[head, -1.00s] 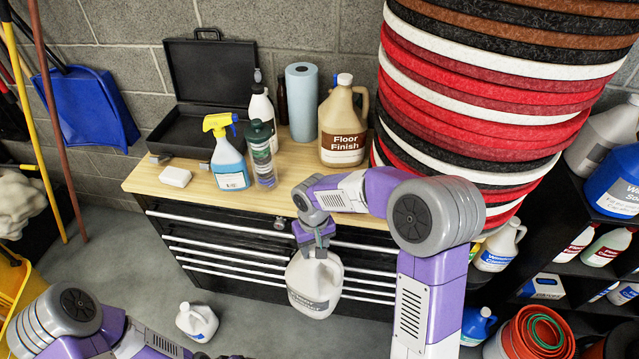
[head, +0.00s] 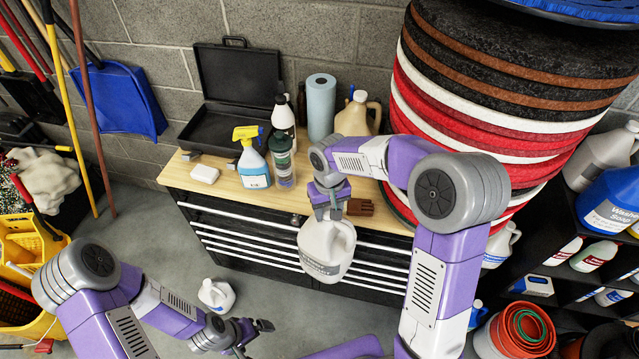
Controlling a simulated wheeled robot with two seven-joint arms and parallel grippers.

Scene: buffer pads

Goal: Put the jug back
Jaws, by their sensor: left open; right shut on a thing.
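My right gripper (head: 329,207) is shut on the top of a white jug (head: 326,250) with a grey label. The jug hangs upright in front of the cabinet drawers, its top near the height of the worktop edge. A second white jug (head: 216,295) stands on the floor at the lower left, apart from both grippers. My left gripper (head: 256,337) is open and empty, low in the picture and right of the floor jug. A tan jug (head: 358,113) stands on the wooden worktop (head: 224,185), partly hidden by my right arm.
The worktop holds a spray bottle (head: 254,165), a clear bottle (head: 282,160), a white block (head: 205,174), an open black case (head: 236,90), a blue roll (head: 320,106) and a brown block (head: 360,207). Stacked pads (head: 480,120) rise at the right, beside shelves with jugs (head: 612,200).

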